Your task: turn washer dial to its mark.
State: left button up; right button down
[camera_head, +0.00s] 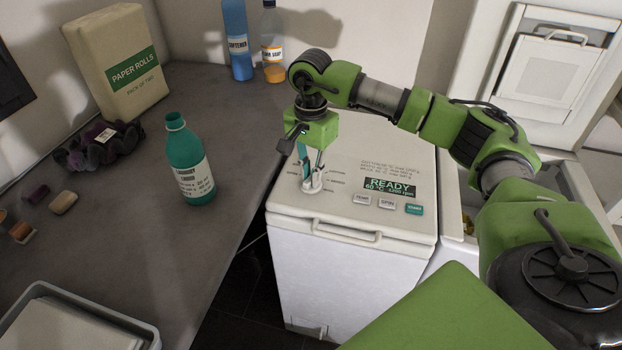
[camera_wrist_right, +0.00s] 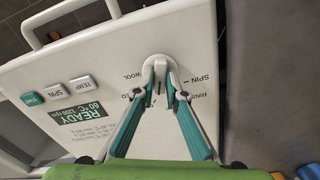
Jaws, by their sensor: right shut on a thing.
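The white top-loading washer (camera_head: 330,262) stands right of the counter, its lid panel facing up. Its dial (camera_head: 312,184) is a small white knob at the panel's left, with printed labels around it. My right gripper (camera_head: 312,176) points down over the dial with its fingertips at the knob. In the right wrist view the gripper (camera_wrist_right: 160,85) is shut on the dial (camera_wrist_right: 158,68), one teal finger on each side. Labels reading WOOL and SPIN show beside it. The fingers hide part of the knob and some labels. My left gripper is not in view.
The panel has a READY display (camera_head: 390,187) and buttons (camera_head: 387,203), with a handle (camera_head: 345,232) at the front edge. On the counter (camera_head: 130,255) stand a green bottle (camera_head: 190,165), a paper rolls pack (camera_head: 125,65), a blue bottle (camera_head: 237,45) and an orange-filled bottle (camera_head: 272,50).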

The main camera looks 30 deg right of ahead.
jog(key=shift+n+b, duration=0.75)
jog(key=shift+n, duration=1.05)
jog(key=c, duration=2.1)
grip_release()
jog(key=shift+r, duration=0.15)
notch_tip(320, 180, up, 12)
jog(key=shift+f, duration=0.1)
jog(key=shift+f, duration=0.1)
